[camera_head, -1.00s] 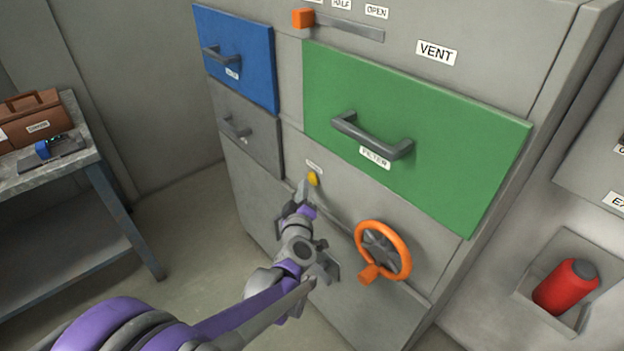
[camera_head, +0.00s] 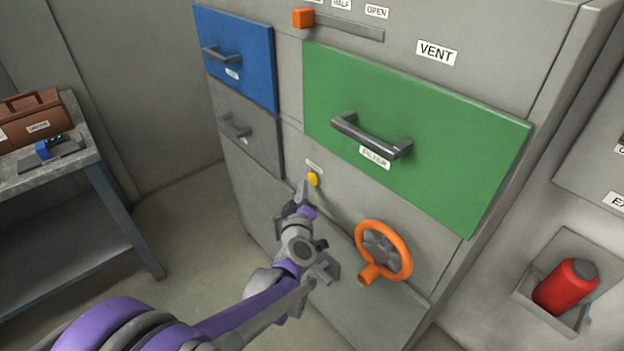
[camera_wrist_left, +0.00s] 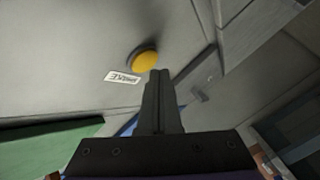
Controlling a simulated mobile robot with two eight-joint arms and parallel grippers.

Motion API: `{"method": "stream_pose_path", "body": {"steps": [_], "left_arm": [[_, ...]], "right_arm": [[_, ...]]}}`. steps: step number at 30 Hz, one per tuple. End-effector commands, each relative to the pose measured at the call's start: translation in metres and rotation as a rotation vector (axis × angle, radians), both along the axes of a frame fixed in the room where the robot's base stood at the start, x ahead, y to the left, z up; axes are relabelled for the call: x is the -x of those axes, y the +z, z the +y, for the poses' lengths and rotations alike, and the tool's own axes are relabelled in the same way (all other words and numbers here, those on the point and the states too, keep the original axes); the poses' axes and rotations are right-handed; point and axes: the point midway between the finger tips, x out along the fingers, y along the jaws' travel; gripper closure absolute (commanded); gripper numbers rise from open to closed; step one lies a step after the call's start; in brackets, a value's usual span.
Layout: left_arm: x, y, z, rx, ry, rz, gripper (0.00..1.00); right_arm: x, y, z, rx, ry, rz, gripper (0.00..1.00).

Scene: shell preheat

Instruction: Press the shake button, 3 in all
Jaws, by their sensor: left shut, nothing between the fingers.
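The yellow round shake button (camera_head: 313,179) is on the grey cabinet front, below the green drawer. In the left wrist view the button (camera_wrist_left: 146,60) shows beside a white label (camera_wrist_left: 122,77) reading SHAKE. My left gripper (camera_head: 302,187) is shut and empty, with its tip just left of the button in the head view. In the left wrist view the shut fingers (camera_wrist_left: 158,76) end right by the button's edge; I cannot tell whether they touch it. My right gripper is not in view.
An orange wheel (camera_head: 383,252) sits right of my left arm. The green drawer (camera_head: 420,130) has a protruding handle (camera_head: 372,138) above the button. Blue (camera_head: 240,40) and grey drawers are at the left. A red canister (camera_head: 566,287) sits at the right. A side table stands left.

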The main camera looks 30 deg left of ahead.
Motion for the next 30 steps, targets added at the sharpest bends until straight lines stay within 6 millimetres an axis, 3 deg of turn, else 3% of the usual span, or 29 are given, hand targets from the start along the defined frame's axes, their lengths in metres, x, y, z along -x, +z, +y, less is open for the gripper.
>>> {"method": "stream_pose_path", "body": {"steps": [30], "left_arm": [[-0.0080, 0.0001, -0.0034, 0.000, 0.000, 0.000, 1.00]], "right_arm": [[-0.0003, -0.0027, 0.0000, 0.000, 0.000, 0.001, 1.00]]}}
